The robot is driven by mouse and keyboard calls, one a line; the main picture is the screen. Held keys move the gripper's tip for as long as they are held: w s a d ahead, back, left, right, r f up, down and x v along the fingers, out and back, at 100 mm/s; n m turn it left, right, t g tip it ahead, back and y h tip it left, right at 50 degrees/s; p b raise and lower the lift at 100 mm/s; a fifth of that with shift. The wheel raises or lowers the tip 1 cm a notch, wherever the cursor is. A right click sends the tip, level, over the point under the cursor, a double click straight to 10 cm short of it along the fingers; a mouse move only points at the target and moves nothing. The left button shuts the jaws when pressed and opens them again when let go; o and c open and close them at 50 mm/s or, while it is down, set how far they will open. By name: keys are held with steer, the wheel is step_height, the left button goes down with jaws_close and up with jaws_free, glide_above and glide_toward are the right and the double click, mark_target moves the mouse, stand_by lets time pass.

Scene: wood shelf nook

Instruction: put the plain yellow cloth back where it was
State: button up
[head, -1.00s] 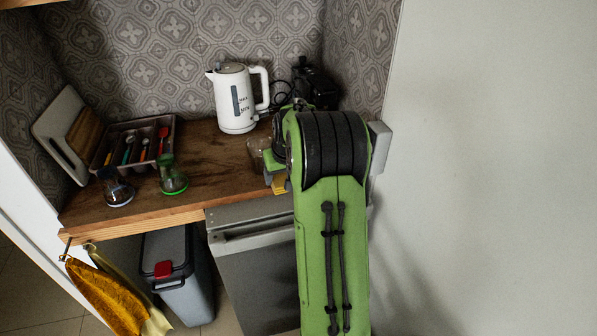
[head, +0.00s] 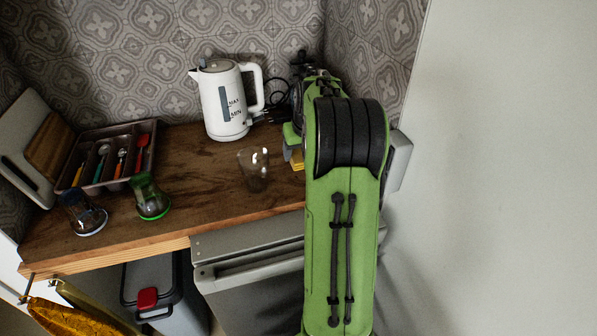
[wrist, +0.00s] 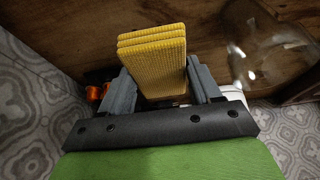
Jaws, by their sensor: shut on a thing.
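The plain yellow cloth (wrist: 152,55) is a folded, ribbed stack between the two grey fingers of my gripper (wrist: 163,85) in the wrist view. My gripper is shut on it. In the head view only a small yellow piece of the cloth (head: 297,160) shows, left of my green arm, over the right part of the wooden counter (head: 200,178). The arm hides most of the gripper there. I cannot tell whether the cloth touches the counter.
A clear glass (head: 253,170) stands just left of my gripper. A white kettle (head: 226,100) is behind it. Left are a cutlery tray (head: 92,187) and two jars, green-based (head: 150,198) and dark (head: 83,213). Patterned cloths hang on hooks, one yellow (head: 65,318). Bare counter lies between jars and glass.

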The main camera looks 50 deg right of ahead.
mark_target(299, 178)
step_height(299, 178, down, 8)
steer(key=shift+s+a+r+b, duration=0.15)
steer(key=shift+b, duration=0.9)
steer(key=shift+f, duration=0.2)
steer(key=o, duration=0.9)
steer(key=shift+r, duration=0.1)
steer(key=shift+o, duration=0.2)
steer(key=shift+r, duration=0.1)
